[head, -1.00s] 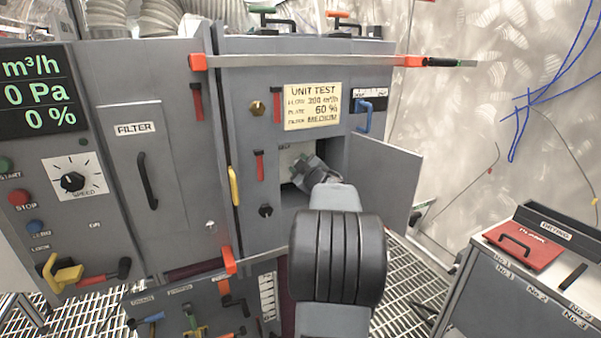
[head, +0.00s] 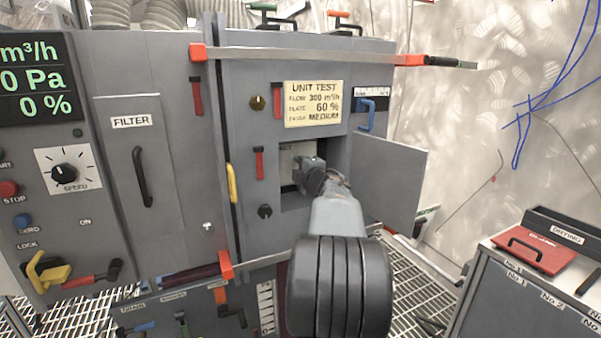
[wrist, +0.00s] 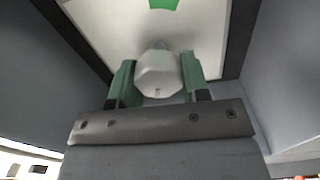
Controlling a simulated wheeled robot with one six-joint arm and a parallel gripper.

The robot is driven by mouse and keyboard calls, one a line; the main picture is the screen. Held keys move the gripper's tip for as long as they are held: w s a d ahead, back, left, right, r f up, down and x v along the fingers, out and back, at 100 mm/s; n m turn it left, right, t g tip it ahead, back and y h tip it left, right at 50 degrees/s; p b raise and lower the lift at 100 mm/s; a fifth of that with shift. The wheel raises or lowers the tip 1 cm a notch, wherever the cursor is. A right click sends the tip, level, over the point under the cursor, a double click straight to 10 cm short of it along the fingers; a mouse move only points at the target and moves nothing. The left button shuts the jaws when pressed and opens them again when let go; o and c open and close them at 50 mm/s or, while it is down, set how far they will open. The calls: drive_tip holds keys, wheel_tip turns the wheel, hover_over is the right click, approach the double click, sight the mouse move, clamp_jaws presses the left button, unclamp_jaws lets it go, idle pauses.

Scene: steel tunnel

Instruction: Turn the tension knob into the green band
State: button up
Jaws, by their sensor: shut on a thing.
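The tension knob (wrist: 158,70) is a pale grey faceted knob in the wrist view, in front of a white plate (wrist: 205,22) inside a recess. A green patch, the green band (wrist: 163,3), shows on the plate at the top edge, above the knob. My gripper (wrist: 158,82) has its two green fingers on either side of the knob and is shut on it. In the head view my gripper (head: 308,172) reaches into the open compartment (head: 296,200) of the grey cabinet. There my wrist hides the knob and most of the plate.
The compartment door (head: 390,185) stands open to the right of my arm. A yellow handle (head: 233,183) and a dark knob (head: 265,211) are left of the opening. A "UNIT TEST" card (head: 313,104) is above. A drawer cabinet (head: 540,285) stands at the right.

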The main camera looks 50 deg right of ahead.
drive_tip(key=shift+n, duration=0.3)
drive_tip(key=o, duration=0.9)
drive_tip(key=p+v, duration=0.1)
drive_tip(key=v, duration=1.2)
drive_tip(key=shift+s+a+p, duration=0.15)
drive_tip(key=shift+s+p, duration=0.15)
drive_tip(key=shift+s, duration=0.1)
drive_tip(key=shift+a+f, duration=0.1)
